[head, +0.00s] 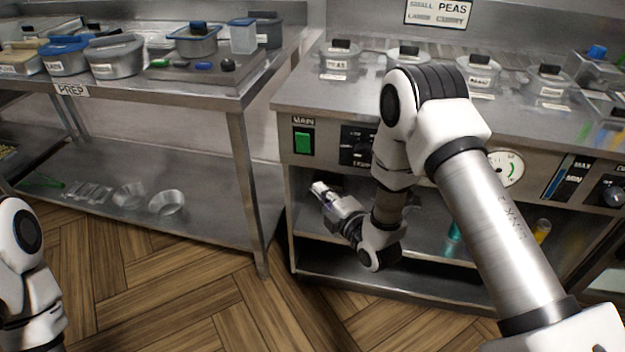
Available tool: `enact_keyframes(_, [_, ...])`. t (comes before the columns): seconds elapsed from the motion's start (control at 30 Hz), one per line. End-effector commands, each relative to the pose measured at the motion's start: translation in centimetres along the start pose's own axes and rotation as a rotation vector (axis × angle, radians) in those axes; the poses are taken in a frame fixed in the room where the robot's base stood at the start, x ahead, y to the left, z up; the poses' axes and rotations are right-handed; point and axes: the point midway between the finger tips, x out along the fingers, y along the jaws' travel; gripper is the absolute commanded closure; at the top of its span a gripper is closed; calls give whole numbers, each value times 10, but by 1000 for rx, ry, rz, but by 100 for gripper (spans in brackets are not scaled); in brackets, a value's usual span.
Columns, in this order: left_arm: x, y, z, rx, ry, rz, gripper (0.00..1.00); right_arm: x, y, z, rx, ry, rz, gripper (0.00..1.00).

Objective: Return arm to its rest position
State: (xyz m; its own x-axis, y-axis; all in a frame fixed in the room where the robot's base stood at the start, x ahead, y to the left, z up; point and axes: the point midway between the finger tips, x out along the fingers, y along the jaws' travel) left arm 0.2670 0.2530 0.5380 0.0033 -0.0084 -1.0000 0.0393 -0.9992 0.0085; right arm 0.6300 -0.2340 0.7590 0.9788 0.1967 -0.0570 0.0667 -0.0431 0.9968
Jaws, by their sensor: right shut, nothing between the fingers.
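My right arm (505,235) comes in from the lower right, bends at the top in front of the frying range and folds down. My right gripper (322,190) is small in view, in front of the range's open shelf, below the green switch. It points up and to the left. It is shut and empty. Part of my left arm (20,240) shows at the left edge. Its gripper is not in view.
The range (300,105) has lidded pots on top, a green main switch (303,141), knobs and a gauge (507,168). A steel prep table (240,98) with several containers stands at the left. A gap separates them. The wooden floor (180,290) in front is clear.

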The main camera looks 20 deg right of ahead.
Motion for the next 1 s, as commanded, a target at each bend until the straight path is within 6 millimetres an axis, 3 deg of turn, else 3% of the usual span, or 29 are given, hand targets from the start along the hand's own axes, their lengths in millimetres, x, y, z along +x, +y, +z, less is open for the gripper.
enact_keyframes(0.5, [-1, 0, 0, 0, 0, 0, 60, -4, 0, 0, 1, 0, -2, 100])
enact_keyframes(0.57, [-8, 0, 0, 0, 0, 0, 60, -5, 3, -1, 2, 0, -9, 100])
enact_keyframes(0.67, [-40, 0, 0, 0, 0, 0, 60, -18, 9, -8, 9, 6, -61, 100])
enact_keyframes(0.73, [-76, 0, 0, 0, 0, 0, 60, -50, -2, -17, 39, -9, -203, 100])
enact_keyframes(0.8, [-100, 1, -1, 0, 2, 0, 60, -101, -40, -25, 206, -80, -453, 100])
enact_keyframes(0.87, [-111, 1, -1, 0, 2, 0, 60, -150, -70, -29, 405, -196, -657, 100])
enact_keyframes(0.9, [-117, 1, 0, 0, 1, 0, 60, -184, -86, -32, 540, -299, -778, 100])
enact_keyframes(1.0, [-122, 1, 0, 0, 0, 0, 60, -270, -113, -39, 878, -652, -1009, 100])
